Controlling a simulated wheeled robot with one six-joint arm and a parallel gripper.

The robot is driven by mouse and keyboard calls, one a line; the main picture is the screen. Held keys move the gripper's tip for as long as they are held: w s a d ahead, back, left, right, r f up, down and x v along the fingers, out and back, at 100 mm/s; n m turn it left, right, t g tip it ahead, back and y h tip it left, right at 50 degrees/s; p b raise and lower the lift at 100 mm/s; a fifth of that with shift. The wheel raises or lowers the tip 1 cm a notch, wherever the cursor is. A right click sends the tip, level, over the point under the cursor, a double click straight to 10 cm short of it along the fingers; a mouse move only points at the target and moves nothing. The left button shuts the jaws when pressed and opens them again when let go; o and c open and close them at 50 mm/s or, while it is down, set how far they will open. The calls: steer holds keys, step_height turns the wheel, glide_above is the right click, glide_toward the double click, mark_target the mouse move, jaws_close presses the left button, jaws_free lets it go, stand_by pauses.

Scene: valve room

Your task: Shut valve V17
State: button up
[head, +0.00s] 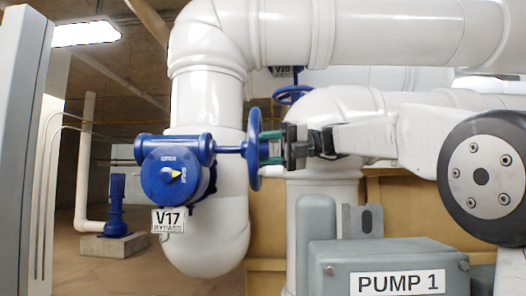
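Valve V17 has a blue gearbox (172,170) on the large white pipe, with a tag (168,220) reading "V17 BYPASS" below it. Its round dial has a yellow pointer (174,175) aimed roughly right, toward small lettering on the right side. More small lettering is at the top; both are hard to read. A blue shaft runs right to the handwheel (254,149), seen nearly edge-on. My gripper (270,148) is at the wheel's right side, near its hub. Its green fingers are apart, one above the other. I cannot tell whether they touch the wheel.
Another blue handwheel (292,94) sits up behind, below a tag (284,71) that seems to read V20. A grey pump box (390,262) labelled "PUMP 1" stands below my arm. White pipes (400,32) cross above. Open floor (115,275) shows at lower left.

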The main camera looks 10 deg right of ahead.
steer(key=shift+m+y, duration=0.3)
steer(key=shift+m, duration=0.2)
steer(key=o, duration=1.3)
steer(key=shift+c, duration=0.2)
